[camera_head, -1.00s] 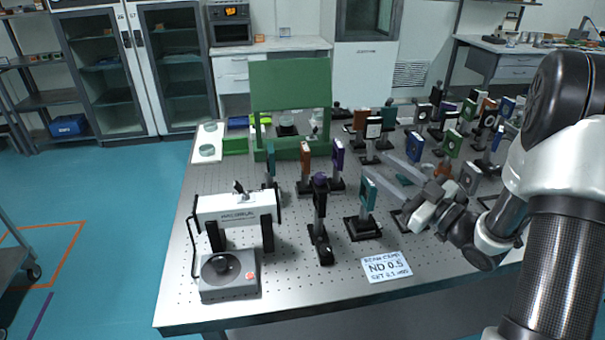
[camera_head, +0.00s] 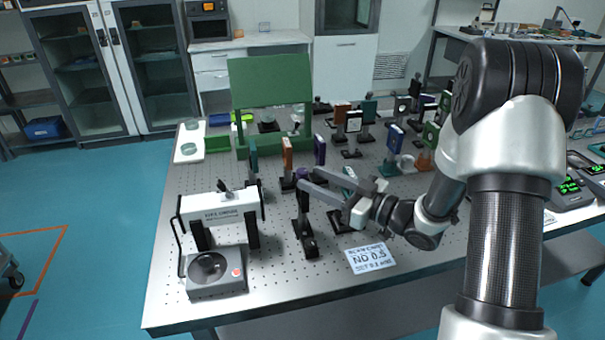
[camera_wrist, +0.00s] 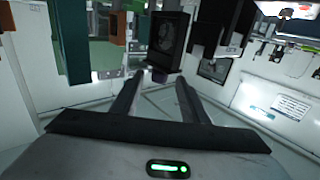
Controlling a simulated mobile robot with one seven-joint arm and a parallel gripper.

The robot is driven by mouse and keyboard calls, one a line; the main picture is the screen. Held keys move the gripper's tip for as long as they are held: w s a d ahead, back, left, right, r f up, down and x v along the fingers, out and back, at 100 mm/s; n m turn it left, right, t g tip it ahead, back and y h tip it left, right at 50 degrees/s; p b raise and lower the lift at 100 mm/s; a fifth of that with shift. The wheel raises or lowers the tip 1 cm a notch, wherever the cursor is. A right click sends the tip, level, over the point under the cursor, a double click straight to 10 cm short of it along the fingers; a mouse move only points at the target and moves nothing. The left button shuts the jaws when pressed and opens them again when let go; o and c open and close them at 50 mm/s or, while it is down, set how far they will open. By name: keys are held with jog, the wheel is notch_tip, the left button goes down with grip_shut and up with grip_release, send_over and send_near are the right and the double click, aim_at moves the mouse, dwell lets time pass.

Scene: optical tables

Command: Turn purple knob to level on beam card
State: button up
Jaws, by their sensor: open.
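The purple knob (camera_head: 303,172) sits on top of a black upright mount (camera_head: 305,225) near the front of the optical table. The wrist view shows the knob (camera_wrist: 159,77), dark purple, by the edge of the black mount (camera_wrist: 168,42). My gripper (camera_head: 307,180) is open, with its two fingers stretched left around the knob's height. In the wrist view the fingertips (camera_wrist: 158,80) lie on either side of the knob, with gaps visible; contact cannot be told. The beam card (camera_head: 370,258) lies flat on the table front, reading "ND 0.5" with a smaller, hard-to-read setting line.
A white device on a grey base (camera_head: 217,272) stands front left. A teal mount (camera_head: 348,180) is close behind my fingers. Orange (camera_head: 287,158) and purple (camera_head: 320,150) mounts stand behind the knob. A green panel (camera_head: 270,80) stands farther back.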

aim_at(307, 176)
jog(key=shift+x, duration=2.3)
jog(key=shift+c, duration=0.2)
